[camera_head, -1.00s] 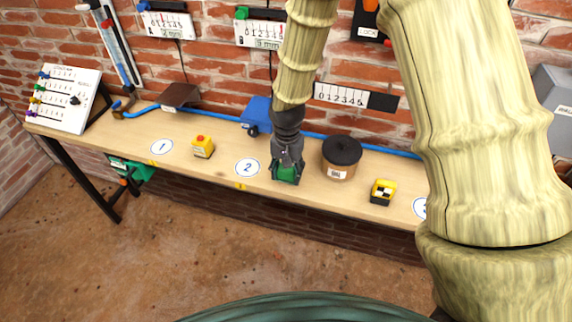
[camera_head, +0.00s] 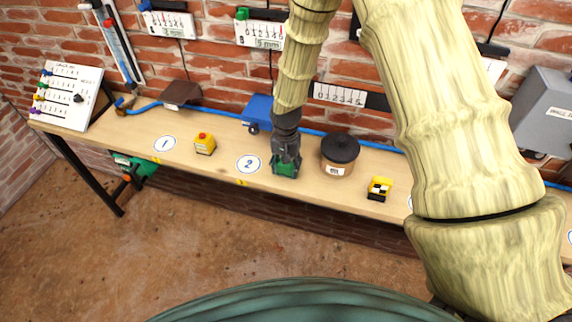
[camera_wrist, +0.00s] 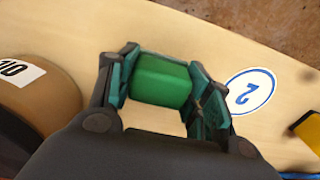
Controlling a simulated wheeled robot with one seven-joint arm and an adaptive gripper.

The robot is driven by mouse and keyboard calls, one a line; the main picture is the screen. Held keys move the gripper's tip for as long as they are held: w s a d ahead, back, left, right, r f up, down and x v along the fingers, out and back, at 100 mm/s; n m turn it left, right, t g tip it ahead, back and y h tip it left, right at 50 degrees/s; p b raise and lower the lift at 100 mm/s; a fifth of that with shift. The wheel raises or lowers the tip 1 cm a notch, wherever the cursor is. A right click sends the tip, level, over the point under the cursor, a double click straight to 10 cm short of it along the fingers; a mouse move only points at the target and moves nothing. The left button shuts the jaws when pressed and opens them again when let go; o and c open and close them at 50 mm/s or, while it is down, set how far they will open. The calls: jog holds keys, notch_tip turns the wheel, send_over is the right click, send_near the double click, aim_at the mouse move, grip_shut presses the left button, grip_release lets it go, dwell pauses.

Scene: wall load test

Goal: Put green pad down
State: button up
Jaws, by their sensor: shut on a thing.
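The green pad (camera_head: 285,169) is a small green block between the fingers of my gripper (camera_head: 286,162), at the bench top just right of the disc marked 2 (camera_head: 249,164). In the wrist view the green pad (camera_wrist: 161,81) sits between the two fingertips of my gripper (camera_wrist: 165,88), which is shut on it. The bench surface shows behind it. I cannot tell whether the pad's underside touches the wood.
A brown jar with a black lid (camera_head: 339,154) stands close to the right of my gripper. A yellow and black block (camera_head: 379,189) lies farther right. A blue box (camera_head: 258,112) is behind. A yellow box with a red button (camera_head: 204,143) is left.

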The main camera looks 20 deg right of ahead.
jog(key=shift+f, duration=0.2)
jog(key=o, duration=1.1)
jog(key=shift+r, duration=0.2)
jog(key=shift+r+b, duration=2.25)
jog(key=shift+r, duration=3.7)
